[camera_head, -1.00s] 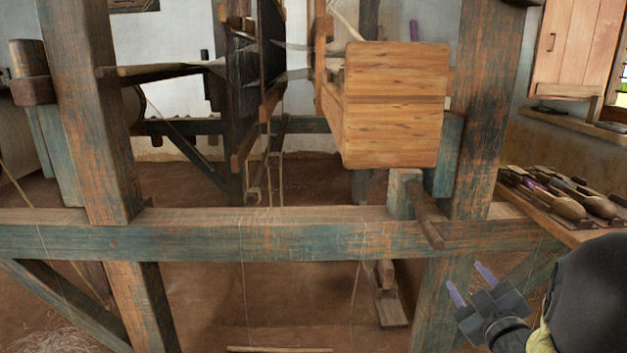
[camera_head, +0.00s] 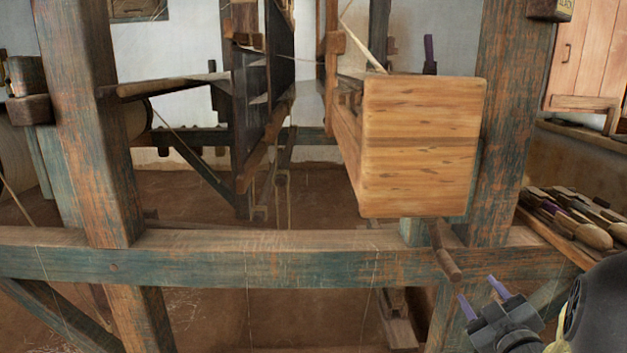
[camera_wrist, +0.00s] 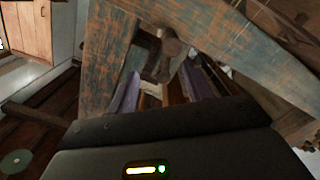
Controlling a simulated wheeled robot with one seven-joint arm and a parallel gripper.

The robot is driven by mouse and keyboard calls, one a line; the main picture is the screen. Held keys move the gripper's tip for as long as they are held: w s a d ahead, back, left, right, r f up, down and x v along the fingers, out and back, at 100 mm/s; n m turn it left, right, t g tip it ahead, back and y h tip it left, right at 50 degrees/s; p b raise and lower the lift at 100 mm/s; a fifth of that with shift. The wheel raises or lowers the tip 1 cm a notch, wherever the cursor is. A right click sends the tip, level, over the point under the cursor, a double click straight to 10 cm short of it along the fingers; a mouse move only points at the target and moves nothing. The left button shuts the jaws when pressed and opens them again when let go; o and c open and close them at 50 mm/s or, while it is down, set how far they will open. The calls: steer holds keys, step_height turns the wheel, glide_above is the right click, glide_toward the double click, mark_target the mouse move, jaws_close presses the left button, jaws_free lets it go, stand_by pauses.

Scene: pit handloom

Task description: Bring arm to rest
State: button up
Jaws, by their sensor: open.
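My gripper (camera_head: 484,294) is at the lower right of the head view, in front of the loom's right post and low beam. Its two purple-tipped fingers are apart, with nothing between them. In the wrist view my gripper (camera_wrist: 160,95) also shows its fingers spread and empty, with loom timbers and a round wooden peg beyond them. I cannot tell from these views how far the fingertips are from the wood.
The loom's horizontal beam (camera_head: 290,262) crosses the front, with a wooden handle (camera_head: 446,255) sticking out. A wooden box (camera_head: 420,145) hangs above. A shelf with several shuttles (camera_head: 575,222) stands at right, close to my arm. A cabinet (camera_head: 583,55) is behind.

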steer(key=a+r+m+g+h+p, duration=0.1)
steer(key=a+r+m+g+p, duration=0.15)
steer(key=r+p, duration=1.15)
steer(key=a+r+m+g+p, duration=0.3)
steer(key=r+p, duration=0.7)
steer(key=p, duration=0.8)
steer(key=s+a+r+g+p, duration=0.3)
steer(key=r+p, duration=0.6)
steer(key=p, duration=0.3)
steer(key=s+a+r+m+g+y+p, duration=0.1)
steer(key=s+a+r+g+p, duration=0.2)
steer(key=r+p, duration=0.7)
steer(key=s+a+r+m+g+p, duration=0.1)
steer(key=s+a+r+g+p, duration=0.2)
steer(key=r+p, duration=0.7)
steer(key=s+a+p, duration=0.2)
steer(key=s+p, duration=0.1)
steer(key=p, duration=0.1)
steer(key=shift+s, duration=0.15)
steer(key=shift+a+g, duration=0.1)
steer(key=shift+g, duration=0.15)
